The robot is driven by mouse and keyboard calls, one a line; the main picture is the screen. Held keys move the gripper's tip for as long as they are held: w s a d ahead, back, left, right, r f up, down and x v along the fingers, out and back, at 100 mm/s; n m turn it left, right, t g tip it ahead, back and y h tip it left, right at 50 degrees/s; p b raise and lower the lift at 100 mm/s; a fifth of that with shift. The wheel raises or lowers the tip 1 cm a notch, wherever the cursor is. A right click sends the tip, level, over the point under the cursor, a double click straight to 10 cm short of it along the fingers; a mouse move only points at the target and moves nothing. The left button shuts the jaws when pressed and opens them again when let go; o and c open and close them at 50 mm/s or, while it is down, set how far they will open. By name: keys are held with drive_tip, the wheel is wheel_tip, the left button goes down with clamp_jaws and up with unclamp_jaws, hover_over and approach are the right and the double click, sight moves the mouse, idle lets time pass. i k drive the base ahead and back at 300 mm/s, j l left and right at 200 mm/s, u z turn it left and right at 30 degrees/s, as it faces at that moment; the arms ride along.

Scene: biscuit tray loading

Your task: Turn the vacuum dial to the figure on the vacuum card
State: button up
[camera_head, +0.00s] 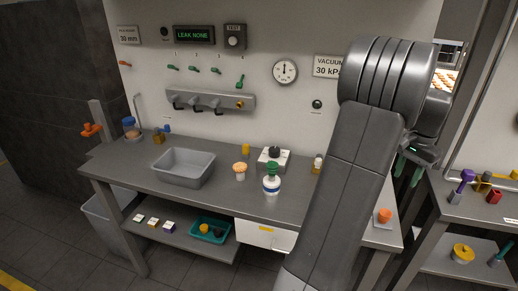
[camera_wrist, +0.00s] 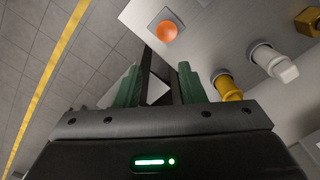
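The vacuum card (camera_head: 328,67) hangs on the wall and reads VACUUM 30 kPa, its right side partly hidden by my arm. A round white gauge (camera_head: 285,72) with a dark needle pointing about straight up is left of the card. A small black wall knob (camera_head: 317,104) sits below the card; its label is too small to read. A pale box with a black knob (camera_head: 274,153) stands on the counter. I cannot tell which is the vacuum dial. My gripper (camera_head: 410,170), with green fingers, is right of all these, above the counter's right end. In the wrist view its fingers (camera_wrist: 160,85) are apart and empty.
A second table (camera_head: 440,205) stands at right.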

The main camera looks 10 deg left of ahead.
sight(274, 151)
drive_tip(key=i+u, duration=0.15)
drive_tip(key=u, duration=0.3)
drive_tip(key=i+l+u, duration=0.1)
drive_tip(key=u, duration=0.35)
drive_tip(key=i+l+u, duration=0.1)
drive_tip(key=u, duration=0.4)
drive_tip(key=i+l, duration=0.2)
